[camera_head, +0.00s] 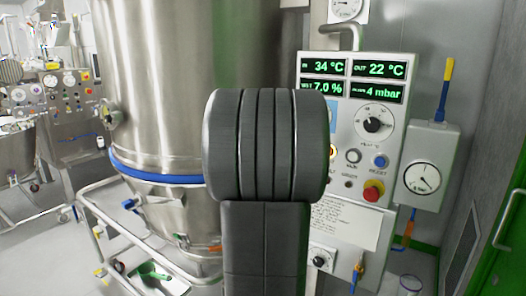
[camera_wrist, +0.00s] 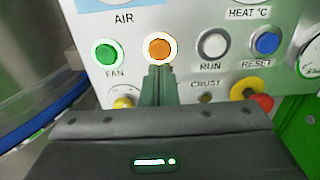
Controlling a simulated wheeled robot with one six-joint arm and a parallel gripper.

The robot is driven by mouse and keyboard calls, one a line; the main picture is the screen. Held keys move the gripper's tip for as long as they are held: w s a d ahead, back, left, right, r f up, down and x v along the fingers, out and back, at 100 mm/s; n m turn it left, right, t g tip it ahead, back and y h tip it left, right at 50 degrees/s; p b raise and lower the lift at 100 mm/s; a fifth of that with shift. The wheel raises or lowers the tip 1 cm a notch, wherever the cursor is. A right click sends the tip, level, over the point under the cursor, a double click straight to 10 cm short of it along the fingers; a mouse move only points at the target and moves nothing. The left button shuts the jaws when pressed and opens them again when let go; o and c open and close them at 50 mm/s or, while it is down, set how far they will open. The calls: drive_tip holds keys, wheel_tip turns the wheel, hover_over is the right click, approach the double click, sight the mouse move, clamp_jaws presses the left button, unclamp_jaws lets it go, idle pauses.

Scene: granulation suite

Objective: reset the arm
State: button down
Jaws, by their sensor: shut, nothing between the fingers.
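My gripper (camera_wrist: 158,72) shows in the wrist view with its narrow fingers shut and empty. The fingertips point at the lower edge of an orange button (camera_wrist: 159,48) on the control panel; I cannot tell whether they touch it. In the head view my own dark arm stands upright in the middle and hides the gripper and the panel's left part. The control panel (camera_head: 345,215) is right of the arm, with lit green readouts of 34 °C, 22 °C, 7.0 % and 4 mbar.
Around the fingers are a green FAN button (camera_wrist: 106,53), a white RUN button (camera_wrist: 213,45), a blue RESET button (camera_wrist: 267,42) and a red knob (camera_wrist: 262,103). A steel vessel (camera_head: 160,80) with a blue band stands left. A gauge box (camera_head: 427,150) hangs right.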

drive_tip(key=shift+v, duration=1.8)
drive_tip(key=shift+s, duration=0.1)
